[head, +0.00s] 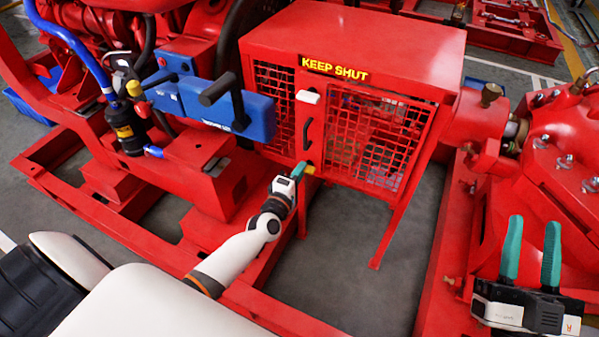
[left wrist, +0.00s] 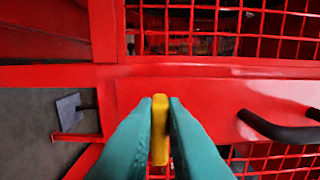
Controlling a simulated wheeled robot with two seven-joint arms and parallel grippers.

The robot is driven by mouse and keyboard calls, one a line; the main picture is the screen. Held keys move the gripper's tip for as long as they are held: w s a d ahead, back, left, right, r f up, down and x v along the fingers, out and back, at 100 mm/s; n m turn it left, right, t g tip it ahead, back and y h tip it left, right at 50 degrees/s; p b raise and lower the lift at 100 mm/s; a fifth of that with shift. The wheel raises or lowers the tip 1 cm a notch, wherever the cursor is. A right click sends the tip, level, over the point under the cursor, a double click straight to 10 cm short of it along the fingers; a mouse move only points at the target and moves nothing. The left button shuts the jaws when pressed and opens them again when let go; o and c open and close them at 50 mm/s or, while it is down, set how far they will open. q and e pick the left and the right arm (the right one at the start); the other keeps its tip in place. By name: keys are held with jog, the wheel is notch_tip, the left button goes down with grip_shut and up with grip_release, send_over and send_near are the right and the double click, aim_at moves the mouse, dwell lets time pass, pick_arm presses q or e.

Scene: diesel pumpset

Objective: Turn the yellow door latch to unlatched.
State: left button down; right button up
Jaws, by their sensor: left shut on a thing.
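The yellow door latch (head: 310,169) is on the lower front of the red guard box, near the seam between its two mesh panels. In the left wrist view the latch (left wrist: 160,128) is a yellow bar between the two green fingers, lying along them. My left gripper (head: 299,169) is at the latch, its fingers closed on it in the left wrist view (left wrist: 160,105). The fingers hide part of the latch in the head view. My right gripper (head: 531,250) is at the lower right, away from the box, with its green fingers apart and nothing between them.
The mesh door (head: 375,140) has a black handle (head: 308,133) above the latch, also in the left wrist view (left wrist: 280,130). A blue box (head: 245,112) with a black lever stands left. Red frame rails surround the floor.

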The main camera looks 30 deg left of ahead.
dwell(0.4)
pick_arm(q)
jog(key=c, duration=1.5)
grip_release()
jog(key=shift+s, duration=0.1)
